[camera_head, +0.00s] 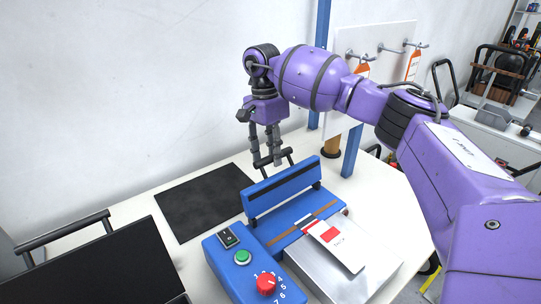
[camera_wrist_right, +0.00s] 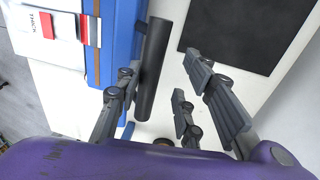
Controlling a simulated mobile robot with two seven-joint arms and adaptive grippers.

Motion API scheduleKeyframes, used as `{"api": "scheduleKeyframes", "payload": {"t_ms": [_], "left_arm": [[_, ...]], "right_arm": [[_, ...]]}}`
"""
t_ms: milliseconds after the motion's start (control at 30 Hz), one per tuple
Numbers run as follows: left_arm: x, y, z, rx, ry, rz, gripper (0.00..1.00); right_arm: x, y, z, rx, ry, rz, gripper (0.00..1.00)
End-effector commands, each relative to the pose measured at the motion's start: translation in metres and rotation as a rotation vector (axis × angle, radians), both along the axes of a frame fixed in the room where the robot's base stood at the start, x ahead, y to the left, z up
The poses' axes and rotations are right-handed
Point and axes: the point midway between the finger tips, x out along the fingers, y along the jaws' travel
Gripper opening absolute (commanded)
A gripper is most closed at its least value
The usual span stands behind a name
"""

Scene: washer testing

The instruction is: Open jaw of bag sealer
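The blue bag sealer (camera_head: 240,271) stands on the white table, with a switch, a green button and a red dial. Its upper jaw (camera_head: 283,191) is tilted up, clear of the brown sealing strip (camera_head: 292,236), so the jaw looks open. The jaw's black handle bar (camera_head: 287,153) is at the back; the bar also shows in the right wrist view (camera_wrist_right: 152,70). My right gripper (camera_head: 266,158) is at this bar. In the wrist view its fingers (camera_wrist_right: 160,80) are apart, with the bar between them, nearer the left finger. Contact cannot be told. My left gripper is out of view.
A white packet with a red label (camera_head: 336,244) lies on the silver plate (camera_head: 345,275) before the sealer. A black mat (camera_head: 203,202) lies left of it. A dark panel with a bar (camera_head: 95,272) is at lower left. A blue post (camera_head: 353,150) and pegboard stand behind.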

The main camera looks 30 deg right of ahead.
Motion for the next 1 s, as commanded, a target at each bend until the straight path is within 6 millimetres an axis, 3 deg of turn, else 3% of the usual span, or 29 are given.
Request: {"api": "scheduleKeyframes", "payload": {"t_ms": [300,500,700,1000], "left_arm": [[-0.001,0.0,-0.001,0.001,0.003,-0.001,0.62],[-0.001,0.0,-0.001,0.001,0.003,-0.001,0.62],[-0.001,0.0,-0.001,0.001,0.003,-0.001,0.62],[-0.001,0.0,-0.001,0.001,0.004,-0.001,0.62]], "right_arm": [[0.01,0.002,0.067,0.001,-0.006,-0.001,0.35],[0.014,0.002,0.098,0.001,-0.005,0.0,0.35],[0.015,0.002,0.11,0.0,-0.002,0.0,0.35],[0.015,0.002,0.11,0.0,-0.002,0.0,0.35]]}}
